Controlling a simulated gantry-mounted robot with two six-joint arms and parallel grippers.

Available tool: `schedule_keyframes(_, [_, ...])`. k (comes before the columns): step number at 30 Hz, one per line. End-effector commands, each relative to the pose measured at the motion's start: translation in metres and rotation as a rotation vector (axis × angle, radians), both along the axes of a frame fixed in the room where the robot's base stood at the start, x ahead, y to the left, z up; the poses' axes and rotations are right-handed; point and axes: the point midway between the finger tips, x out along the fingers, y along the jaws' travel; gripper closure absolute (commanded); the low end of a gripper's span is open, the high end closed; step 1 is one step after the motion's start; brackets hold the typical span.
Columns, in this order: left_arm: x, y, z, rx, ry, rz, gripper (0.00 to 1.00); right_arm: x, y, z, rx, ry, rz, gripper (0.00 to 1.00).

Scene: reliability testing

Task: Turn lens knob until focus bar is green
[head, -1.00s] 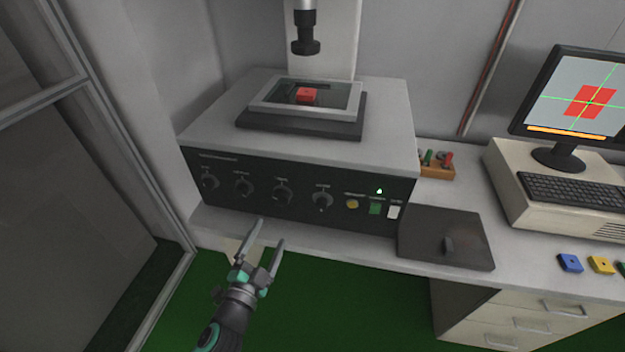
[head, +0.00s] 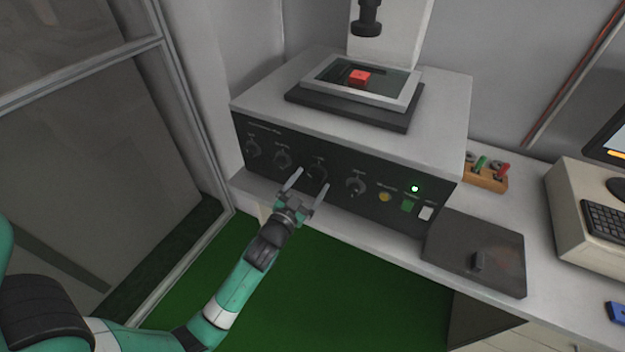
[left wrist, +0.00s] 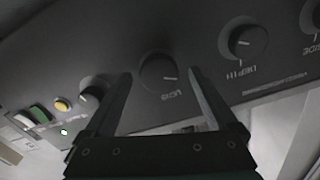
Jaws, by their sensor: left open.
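The machine's dark front panel (head: 330,195) carries a row of round knobs. My left gripper (head: 311,180) is open in front of the third knob from the left (head: 316,180). In the left wrist view, this knob (left wrist: 158,73) sits between the two spread fingers of my left gripper (left wrist: 160,88). Its label is upside down and small; it looks like LENS, but I cannot read it surely. I cannot tell whether the fingers touch it. The monitor (head: 613,140) is cut off at the right edge; a bit of the orange bar shows. My right gripper is not in view.
Other knobs flank it, including a DEPTH knob (left wrist: 243,42). A yellow button (head: 385,197), a green button (head: 407,205) and a white switch (head: 426,213) are to the right. A red block (head: 359,77) lies on the stage. A dark flat box (head: 476,252) stands to the right.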

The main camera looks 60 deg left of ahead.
Motion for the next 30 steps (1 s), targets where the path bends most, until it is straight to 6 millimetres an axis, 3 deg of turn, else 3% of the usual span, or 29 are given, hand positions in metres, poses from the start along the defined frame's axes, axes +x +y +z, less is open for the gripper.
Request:
schedule_keyframes(4, [0.0119, 0.0096, -0.0004, 0.000, 0.000, 0.001, 0.09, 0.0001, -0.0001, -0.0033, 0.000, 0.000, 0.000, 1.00])
schedule_keyframes(12, [0.0138, 0.0109, -0.0004, 0.000, 0.001, 0.000, 0.09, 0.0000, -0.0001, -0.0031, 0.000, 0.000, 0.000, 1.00])
schedule_keyframes(26, [0.0137, 0.0106, -0.0003, 0.000, 0.001, 0.000, 0.90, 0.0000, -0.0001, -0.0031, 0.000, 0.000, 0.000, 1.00])
schedule_keyframes(27, [0.0137, 0.0106, -0.0003, 0.000, 0.001, 0.000, 0.94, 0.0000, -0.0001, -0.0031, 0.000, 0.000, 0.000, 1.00])
schedule_keyframes(30, [0.0137, 0.0105, -0.0022, -0.033, -0.027, 0.000, 0.94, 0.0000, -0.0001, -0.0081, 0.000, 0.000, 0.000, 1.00])
